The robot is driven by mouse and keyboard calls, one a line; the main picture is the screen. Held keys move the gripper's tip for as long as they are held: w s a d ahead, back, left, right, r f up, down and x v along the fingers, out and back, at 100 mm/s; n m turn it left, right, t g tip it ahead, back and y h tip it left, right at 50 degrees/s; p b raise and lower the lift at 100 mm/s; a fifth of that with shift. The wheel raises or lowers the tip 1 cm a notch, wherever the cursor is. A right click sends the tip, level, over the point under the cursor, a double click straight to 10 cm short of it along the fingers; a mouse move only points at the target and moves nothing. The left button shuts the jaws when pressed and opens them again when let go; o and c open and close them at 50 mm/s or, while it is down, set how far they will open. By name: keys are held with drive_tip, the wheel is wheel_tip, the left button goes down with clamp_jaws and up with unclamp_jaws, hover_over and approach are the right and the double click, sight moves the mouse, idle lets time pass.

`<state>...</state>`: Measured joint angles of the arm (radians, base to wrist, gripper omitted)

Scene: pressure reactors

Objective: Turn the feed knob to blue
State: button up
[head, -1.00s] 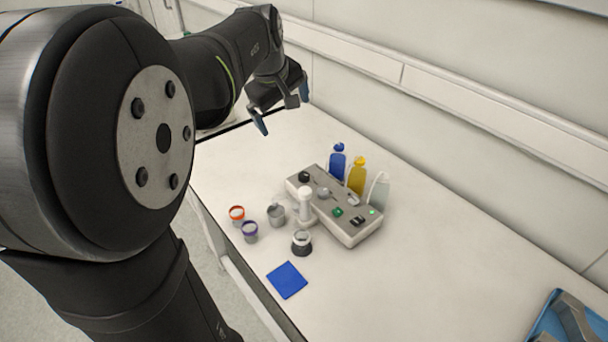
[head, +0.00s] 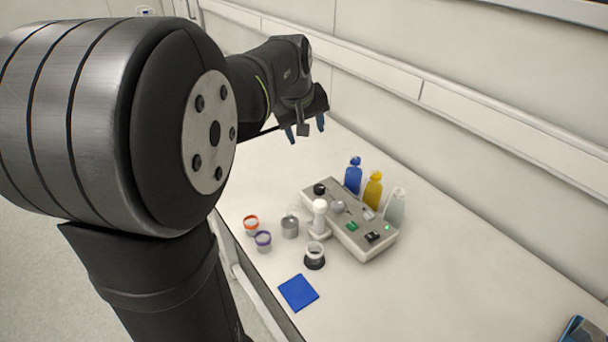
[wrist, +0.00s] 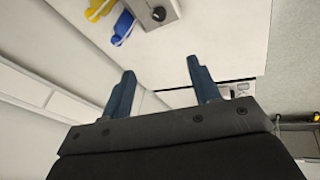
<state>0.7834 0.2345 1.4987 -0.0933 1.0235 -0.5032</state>
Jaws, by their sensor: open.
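The grey control box (head: 376,240) stands on the bench. A round black knob (head: 319,188) sits at its far left end, near the bottles; I take it as the feed knob. Its pointing direction is too small to read. The knob also shows at the top of the wrist view (wrist: 159,14). Beside the box stand a blue bottle (head: 353,178), a yellow bottle (head: 372,192) and a clear bottle (head: 395,208). My gripper (head: 306,128) is open and empty, above the bench's far end, apart from the knob. Its blue fingers show in the wrist view (wrist: 160,70).
A white upright post (head: 319,215) stands at the box's near side. Orange-rimmed (head: 251,223) and purple-rimmed (head: 263,240) cups, a grey container (head: 289,228) and a black-based jar (head: 315,256) stand in front. A blue square (head: 298,292) lies nearer.

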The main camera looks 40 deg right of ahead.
sight(319, 187)
drive_tip(key=w+d+f+m, duration=0.1)
drive_tip(key=d+f+m, duration=0.1)
drive_tip(key=f, duration=0.6)
drive_tip(key=w+d+f+m, duration=0.2)
drive_tip(key=d+f+m, duration=0.1)
drive_tip(key=f, duration=0.6)
drive_tip(key=w+d+f+m, duration=0.2)
drive_tip(key=d+f, duration=0.2)
drive_tip(key=f, duration=0.4)
drive_tip(key=shift+w+f, duration=0.1)
drive_tip(key=shift+f, duration=0.3)
drive_tip(key=c, duration=1)
drive_tip(key=shift+n+t+y, duration=0.3)
drive_tip(key=shift+n+y, duration=0.1)
drive_tip(key=shift+n, duration=0.1)
